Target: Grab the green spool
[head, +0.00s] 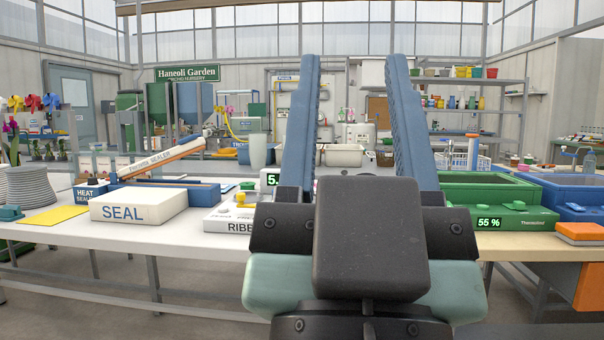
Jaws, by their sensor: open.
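My gripper (354,60) rises in the middle of the head view, its two long blue fingers apart and pointing up and away. I see nothing held between them. No spool can be made out for certain. A small green thing (248,185) shows just behind a yellow piece on the white box marked "RIBB" (226,222), left of my gripper; it is too small to tell if it is the green spool. My gripper hides the middle of the table and the right part of that box.
The white table (190,244) carries a white SEAL block (138,205), a blue heat sealer with its orange-and-white arm raised (160,160), and a yellow sheet (53,216). Right stand a green unit reading 55 % (515,218), a blue tray (570,188) and an orange block (580,232).

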